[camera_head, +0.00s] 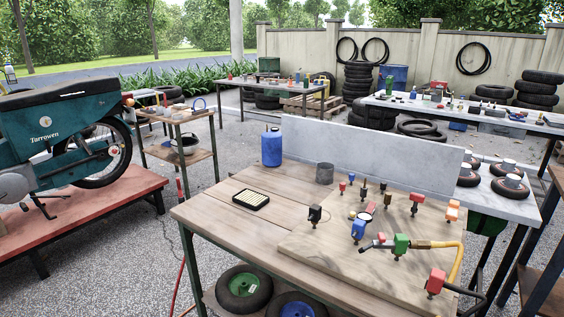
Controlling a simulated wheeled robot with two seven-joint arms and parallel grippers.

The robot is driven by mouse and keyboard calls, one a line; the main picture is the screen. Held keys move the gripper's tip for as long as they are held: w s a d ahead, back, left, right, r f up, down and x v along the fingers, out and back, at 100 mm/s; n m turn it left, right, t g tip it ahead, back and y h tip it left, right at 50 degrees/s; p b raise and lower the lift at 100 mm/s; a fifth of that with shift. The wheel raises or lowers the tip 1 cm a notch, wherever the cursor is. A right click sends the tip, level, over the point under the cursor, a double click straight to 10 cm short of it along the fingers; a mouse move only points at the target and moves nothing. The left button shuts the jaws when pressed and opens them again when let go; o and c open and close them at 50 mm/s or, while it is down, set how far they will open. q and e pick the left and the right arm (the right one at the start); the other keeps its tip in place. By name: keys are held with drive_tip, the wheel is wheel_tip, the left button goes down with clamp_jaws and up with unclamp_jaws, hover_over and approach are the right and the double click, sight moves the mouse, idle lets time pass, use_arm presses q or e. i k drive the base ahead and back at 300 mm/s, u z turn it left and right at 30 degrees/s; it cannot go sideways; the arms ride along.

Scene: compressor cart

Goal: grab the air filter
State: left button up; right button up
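A flat rectangular panel with a black frame and a pale yellow pleated face, which looks like the air filter (251,200), lies on the left part of the wooden workbench top (215,208). It lies flat, and nothing covers it. Neither of my grippers is in view.
A blue canister (272,147) and a grey cylinder (324,173) stand behind the filter. A board (340,255) to its right carries several coloured fittings and a yellow hose (457,262). A pale upright panel (370,150) stands behind the bench. Bare wood surrounds the filter.

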sight(250, 199)
drive_tip(key=u, duration=1.6)
drive_tip(key=i, duration=4.4)
drive_tip(key=z, duration=2.5)
